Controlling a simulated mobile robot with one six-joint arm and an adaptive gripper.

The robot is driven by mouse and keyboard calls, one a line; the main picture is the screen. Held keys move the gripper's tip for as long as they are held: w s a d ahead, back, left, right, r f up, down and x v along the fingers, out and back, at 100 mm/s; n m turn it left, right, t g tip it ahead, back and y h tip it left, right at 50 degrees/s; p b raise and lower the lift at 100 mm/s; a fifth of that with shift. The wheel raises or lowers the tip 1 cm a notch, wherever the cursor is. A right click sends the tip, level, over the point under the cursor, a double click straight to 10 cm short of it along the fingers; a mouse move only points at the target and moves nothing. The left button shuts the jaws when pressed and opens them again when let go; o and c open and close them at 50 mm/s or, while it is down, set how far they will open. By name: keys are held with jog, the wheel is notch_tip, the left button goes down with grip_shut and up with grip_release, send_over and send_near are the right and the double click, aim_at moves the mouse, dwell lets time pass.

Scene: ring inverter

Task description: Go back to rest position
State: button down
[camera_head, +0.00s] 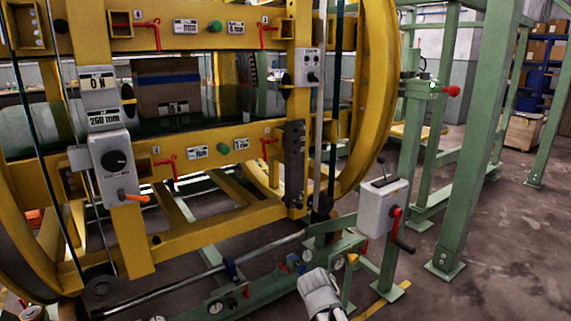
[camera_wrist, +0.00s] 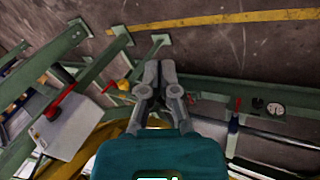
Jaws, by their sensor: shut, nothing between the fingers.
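My gripper (camera_wrist: 160,72) shows in the wrist view with its two grey fingers together and nothing between them. It points toward the dark floor and a green beam. In the head view a white and grey part of my arm (camera_head: 322,295) shows at the bottom, low in front of the machine. The gripper's fingers cannot be made out there. The yellow ring inverter (camera_head: 190,137) fills the left and middle of the head view, with a cardboard box (camera_head: 168,92) inside it.
A grey control box (camera_head: 383,207) with a red-handled crank (camera_head: 398,232) stands right of my arm; the box also shows in the wrist view (camera_wrist: 62,132). Green posts (camera_head: 475,140) rise at the right. Gauges (camera_head: 307,256) line the green base. Open floor (camera_head: 500,285) lies at the lower right.

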jog(key=shift+s+d+f+m+g+y, duration=0.6)
jog(key=shift+s+d+m+g+y, duration=1.35)
jog(key=shift+s, duration=1.8)
notch_tip(320, 180, up, 37)
jog(key=a+p, duration=0.1)
jog(key=p, duration=3.7)
jog(key=shift+r+t+y, duration=0.2)
jog(key=shift+t+y, duration=0.15)
jog(key=shift+a, duration=0.2)
